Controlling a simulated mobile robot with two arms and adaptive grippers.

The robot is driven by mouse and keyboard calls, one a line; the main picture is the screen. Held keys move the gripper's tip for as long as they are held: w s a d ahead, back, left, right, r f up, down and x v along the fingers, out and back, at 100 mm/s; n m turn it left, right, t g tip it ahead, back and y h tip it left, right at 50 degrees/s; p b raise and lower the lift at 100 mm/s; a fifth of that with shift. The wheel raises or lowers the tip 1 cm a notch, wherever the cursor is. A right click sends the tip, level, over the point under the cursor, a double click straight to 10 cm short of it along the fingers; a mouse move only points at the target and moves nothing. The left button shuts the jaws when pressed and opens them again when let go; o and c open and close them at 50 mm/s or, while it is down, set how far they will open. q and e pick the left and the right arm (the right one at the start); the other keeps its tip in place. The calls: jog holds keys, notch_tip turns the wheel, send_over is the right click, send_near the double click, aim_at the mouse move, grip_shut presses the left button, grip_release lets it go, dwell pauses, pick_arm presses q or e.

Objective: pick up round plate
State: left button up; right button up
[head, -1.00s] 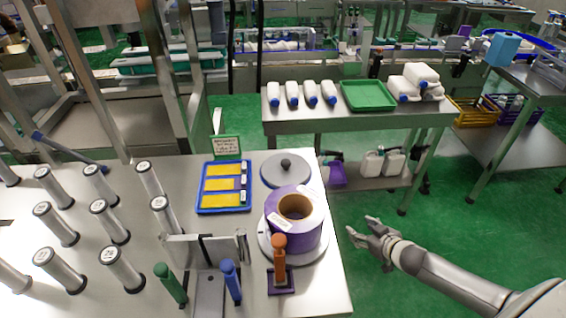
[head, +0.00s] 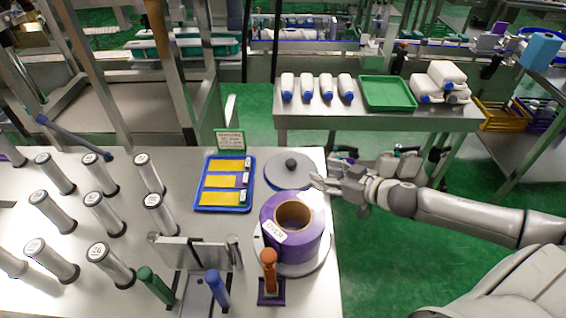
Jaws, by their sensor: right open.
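The round plate (head: 285,174) is a flat grey disc with a dark round knob (head: 291,164) at its middle. It lies on the steel table near the far right edge, behind the purple roll. My right gripper (head: 322,180) is open and empty, just right of the plate by the table edge. Its fingers point left toward the plate. I cannot tell whether a fingertip touches the plate's rim. My left gripper is not in view.
A purple roll (head: 284,246) stands on a round base close in front of the plate. A blue tray (head: 207,208) with yellow strips lies to the left. An orange-handled tool (head: 269,262) stands in front. Several metal cylinders fill the table's left side.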

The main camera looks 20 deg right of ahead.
aim_at(291, 162)
jog(key=shift+w+a+r, duration=0.15)
jog(key=shift+w+r, duration=0.05)
jog(key=shift+w, duration=0.1)
jog(key=shift+w+f, duration=0.1)
jog(key=shift+w, duration=0.1)
jog(key=shift+w+a+f, duration=0.15)
jog(key=shift+w+a, duration=0.35)
jog(key=shift+w, duration=0.25)
jog(key=shift+p+x, duration=0.4)
jog(key=shift+x, duration=0.45)
jog(key=shift+w+a+f, duration=0.2)
jog(key=shift+w+f, duration=0.15)
jog(key=shift+w, duration=0.2)
jog(key=shift+w+a+p, duration=0.2)
jog(key=shift+w+p, duration=0.1)
jog(key=x, duration=0.2)
jog(key=p+x, duration=0.1)
jog(key=shift+w+a+r, duration=0.15)
jog(key=shift+w+a, duration=0.2)
jog(key=shift+w, duration=0.05)
jog(key=shift+w+a+f, duration=0.15)
jog(key=shift+w+f, duration=0.05)
jog(key=shift+w, duration=0.1)
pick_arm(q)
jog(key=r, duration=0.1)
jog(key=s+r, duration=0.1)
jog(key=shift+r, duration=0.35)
pick_arm(e)
grip_shut()
